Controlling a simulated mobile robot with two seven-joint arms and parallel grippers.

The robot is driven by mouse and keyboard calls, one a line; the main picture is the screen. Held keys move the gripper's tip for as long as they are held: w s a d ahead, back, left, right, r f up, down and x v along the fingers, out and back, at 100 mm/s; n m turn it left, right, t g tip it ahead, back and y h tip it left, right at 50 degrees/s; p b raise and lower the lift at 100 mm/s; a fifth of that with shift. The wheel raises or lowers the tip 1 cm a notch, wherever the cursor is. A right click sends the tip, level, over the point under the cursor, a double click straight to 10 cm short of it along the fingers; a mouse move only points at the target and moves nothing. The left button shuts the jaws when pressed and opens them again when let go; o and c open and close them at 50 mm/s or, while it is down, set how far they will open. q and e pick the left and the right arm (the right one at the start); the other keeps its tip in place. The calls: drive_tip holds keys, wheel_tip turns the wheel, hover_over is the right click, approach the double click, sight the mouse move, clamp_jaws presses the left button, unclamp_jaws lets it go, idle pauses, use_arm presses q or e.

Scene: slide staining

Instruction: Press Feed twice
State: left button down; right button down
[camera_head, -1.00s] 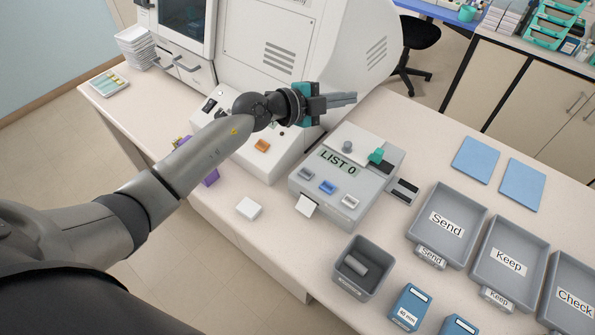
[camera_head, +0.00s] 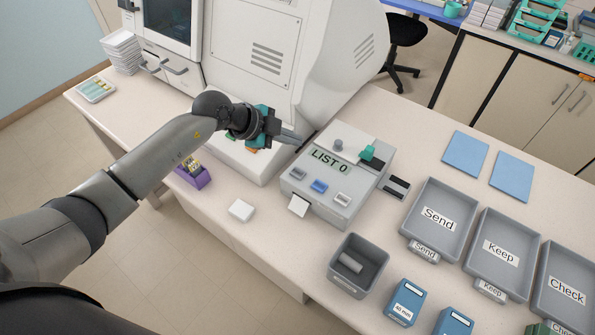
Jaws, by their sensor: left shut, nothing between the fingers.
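A grey label printer (camera_head: 350,190) stands on the bench and its display (camera_head: 330,161) reads "LIST 0". Its front row has a grey button (camera_head: 298,173), a blue button (camera_head: 319,186) and a white button (camera_head: 342,199). Their labels are too small to read, so I cannot tell which is Feed. A white paper strip (camera_head: 298,206) sticks out of the front. My left gripper (camera_head: 292,138) is shut and empty, just beyond the printer's left side in the picture, apart from the buttons. My right gripper is not in view.
A large white machine (camera_head: 262,75) stands behind my left arm. A grey bin (camera_head: 341,277) with a cylinder (camera_head: 351,262) stands in front of the printer. Grey Send (camera_head: 437,253) and Keep (camera_head: 500,291) trays lie to the right. A white block (camera_head: 241,210) lies left of the printer.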

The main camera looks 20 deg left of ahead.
use_arm(q)
drive_tip(key=f, duration=0.1)
drive_tip(key=b, duration=0.7)
hover_over(293, 173)
wheel_tip(293, 173, down, 6)
drive_tip(key=shift+f, duration=0.85)
drive_tip(key=shift+f, duration=0.1)
idle(1.0)
drive_tip(key=shift+f, duration=0.3)
drive_tip(key=shift+f, duration=0.4)
idle(0.5)
drive_tip(key=shift+r+p, duration=0.8)
drive_tip(key=shift+p, duration=0.2)
